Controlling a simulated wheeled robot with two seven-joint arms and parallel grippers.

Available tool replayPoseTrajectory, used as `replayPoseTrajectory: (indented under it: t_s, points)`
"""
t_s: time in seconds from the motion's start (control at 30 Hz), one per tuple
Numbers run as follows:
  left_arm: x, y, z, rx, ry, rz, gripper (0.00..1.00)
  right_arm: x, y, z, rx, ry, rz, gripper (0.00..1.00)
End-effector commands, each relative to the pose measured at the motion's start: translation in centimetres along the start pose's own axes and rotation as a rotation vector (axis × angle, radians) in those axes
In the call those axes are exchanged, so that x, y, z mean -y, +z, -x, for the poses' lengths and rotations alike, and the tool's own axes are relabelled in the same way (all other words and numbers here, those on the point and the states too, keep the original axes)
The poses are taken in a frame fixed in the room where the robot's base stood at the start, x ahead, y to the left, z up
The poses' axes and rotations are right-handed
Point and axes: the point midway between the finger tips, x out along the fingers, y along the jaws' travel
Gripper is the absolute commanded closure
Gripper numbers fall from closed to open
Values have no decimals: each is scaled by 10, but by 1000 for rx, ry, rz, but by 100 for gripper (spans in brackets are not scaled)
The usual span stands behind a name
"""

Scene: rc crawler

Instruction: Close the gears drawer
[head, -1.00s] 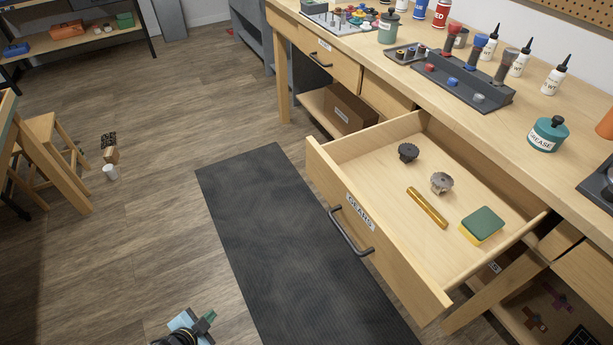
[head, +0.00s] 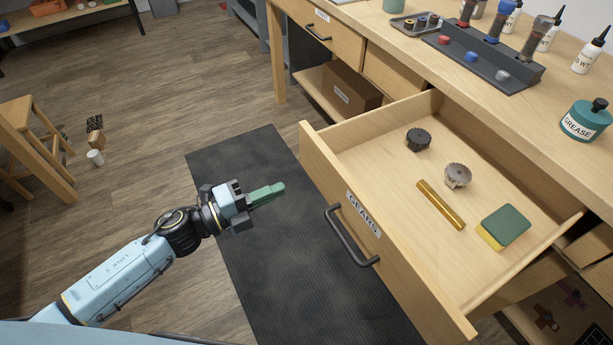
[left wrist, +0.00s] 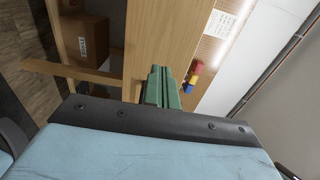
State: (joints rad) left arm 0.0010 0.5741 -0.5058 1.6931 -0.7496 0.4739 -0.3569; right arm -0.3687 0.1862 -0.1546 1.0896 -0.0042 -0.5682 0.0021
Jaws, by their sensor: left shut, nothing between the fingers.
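The gears drawer (head: 385,262) is pulled far out from the workbench, with a "GEARS" label and a dark bar handle (head: 350,236) on its front. Inside lie a dark gear (head: 418,139), a grey-brown gear (head: 457,176), a brass bar (head: 441,205) and a green and yellow sponge (head: 505,228). My left gripper (head: 268,194) is shut and empty, above the mat to the left of the drawer front and apart from the handle. Its green fingers (left wrist: 162,88) show closed together in the left wrist view. My right gripper is not in view.
A dark mat (head: 290,290) lies on the floor before the workbench (head: 430,72). A cardboard box (head: 338,95) sits on the shelf under the bench. A wooden stool (head: 35,150) stands at the left. The floor between stool and mat is mostly clear.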

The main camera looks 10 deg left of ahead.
Motion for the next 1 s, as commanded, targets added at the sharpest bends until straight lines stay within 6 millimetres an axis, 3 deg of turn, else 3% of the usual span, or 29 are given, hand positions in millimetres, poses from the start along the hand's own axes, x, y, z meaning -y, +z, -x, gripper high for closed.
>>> replayPoseTrajectory:
  t_s: [0.2, 0.4, 1.0]
  points:
    - [0, 0, -47, 0, -3, 0, 100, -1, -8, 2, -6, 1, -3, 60]
    - [0, 0, -73, 1, -1, 1, 100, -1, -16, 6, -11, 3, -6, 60]
    - [0, 1, -81, 5, 1, 1, 100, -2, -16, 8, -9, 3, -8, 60]
